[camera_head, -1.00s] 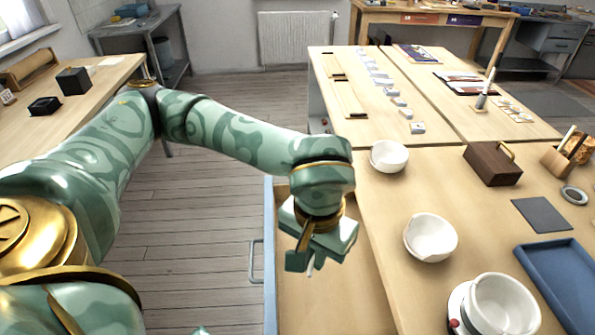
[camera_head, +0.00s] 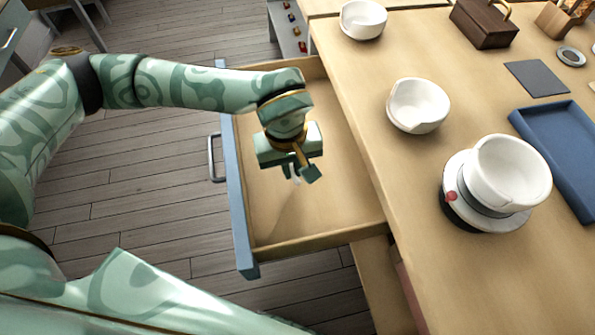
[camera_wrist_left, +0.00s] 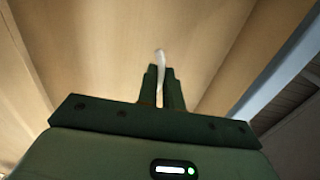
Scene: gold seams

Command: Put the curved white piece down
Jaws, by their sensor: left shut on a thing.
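My left gripper (camera_head: 300,174) hangs over the open drawer (camera_head: 262,245), with its fingers pointing down. In the left wrist view the gripper (camera_wrist_left: 161,85) is shut on a thin curved white piece (camera_wrist_left: 160,60), whose tip sticks out beyond the fingers. In the head view only a small pale bit of the piece shows by the fingertips. The drawer floor under the gripper looks bare, and the piece appears to be above it. My right gripper is not in view.
On the bench right of the drawer stand several white bowls with broken rims, one (camera_head: 418,106) in the middle and one (camera_head: 508,172) on a round turntable (camera_head: 462,205). A blue tray (camera_head: 560,150), a dark grey mat (camera_head: 537,78) and a brown wooden box (camera_head: 484,22) lie further right.

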